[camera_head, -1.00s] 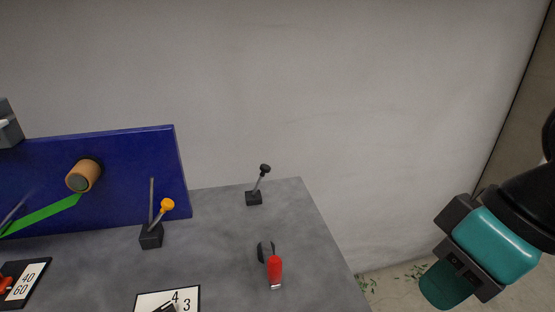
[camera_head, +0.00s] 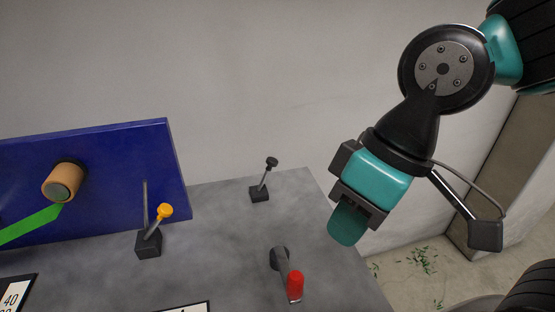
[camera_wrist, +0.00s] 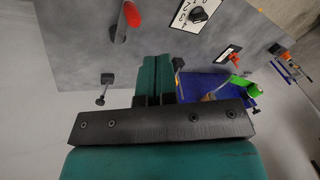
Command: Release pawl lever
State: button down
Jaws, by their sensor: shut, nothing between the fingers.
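I cannot tell which lever is the pawl lever. A lever with a yellow-orange knob (camera_head: 164,211) rises from a black block beside the blue board. A lever with a black knob (camera_head: 271,164) stands near the table's back right. A red-handled lever (camera_head: 295,285) is at the front right.
The grey table (camera_head: 225,225) has bare room between the levers. The blue board (camera_head: 115,165) stands at left, bearing a tan cylinder (camera_head: 60,182) with a green strip (camera_head: 30,224). A dial plate (camera_wrist: 195,12) shows in the wrist view. A wall is behind.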

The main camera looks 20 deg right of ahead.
jog(key=w+d+f+m+y, duration=0.15)
jog(key=w+m+y, duration=0.25)
jog(key=w+m, duration=1.35)
jog(key=w+d+f+m+t+y+b, duration=0.1)
jog(key=w+d+f+m+y, duration=0.4)
jog(key=w+d+f+m, duration=0.6)
jog(key=w+d+f+t, duration=0.1)
jog(key=w+d+f, duration=0.2)
jog(key=w+d, duration=0.2)
jog(key=shift+w+t+b, duration=0.3)
jog(key=shift+w, duration=0.05)
jog(key=shift+f, duration=0.15)
